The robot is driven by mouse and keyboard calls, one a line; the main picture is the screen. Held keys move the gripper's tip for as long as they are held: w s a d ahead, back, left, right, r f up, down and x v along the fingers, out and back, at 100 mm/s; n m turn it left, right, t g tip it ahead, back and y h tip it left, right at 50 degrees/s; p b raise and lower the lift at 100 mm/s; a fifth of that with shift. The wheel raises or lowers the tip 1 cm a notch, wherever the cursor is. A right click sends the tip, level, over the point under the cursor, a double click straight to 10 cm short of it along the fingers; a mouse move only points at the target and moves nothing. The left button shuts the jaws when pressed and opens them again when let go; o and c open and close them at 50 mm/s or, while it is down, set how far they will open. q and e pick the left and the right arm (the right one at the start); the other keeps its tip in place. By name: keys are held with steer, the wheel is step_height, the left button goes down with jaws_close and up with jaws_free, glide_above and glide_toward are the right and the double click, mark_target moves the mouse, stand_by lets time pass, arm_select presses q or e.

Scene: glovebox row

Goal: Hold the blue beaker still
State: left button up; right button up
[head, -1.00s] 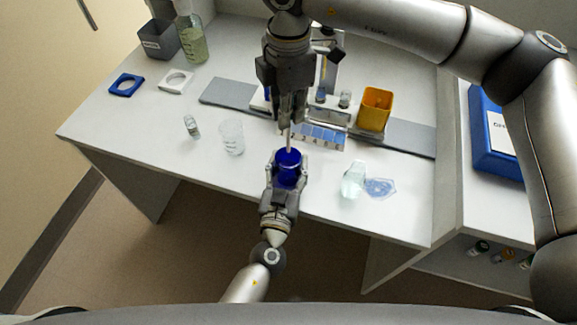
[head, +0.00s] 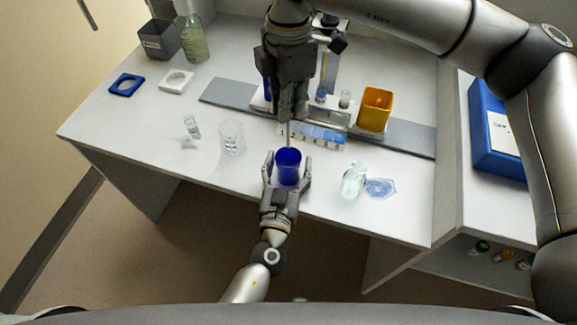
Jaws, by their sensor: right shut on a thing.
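The blue beaker (head: 288,168) stands upright near the front edge of the white bench. My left gripper (head: 288,175) is open around it, with a finger on each side and a small gap visible between fingers and beaker. My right gripper (head: 291,118) is above the beaker, pointing down and shut on a thin pale rod (head: 289,135). The rod's lower end is at the beaker's mouth; I cannot tell how far it goes inside.
A clear beaker (head: 231,138) and a small vial (head: 191,127) stand to the left. A glass vessel (head: 353,180) and a pale blue dish (head: 380,188) are to the right.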

stand_by(0.3)
arm_select(q)
steer(key=s, duration=0.4)
steer(key=s+a, duration=0.1)
steer(key=s, duration=0.3)
steer(key=s+a, duration=0.1)
steer(key=s, duration=0.2)
steer(key=shift+s+a, duration=0.1)
steer(key=shift+s, duration=0.3)
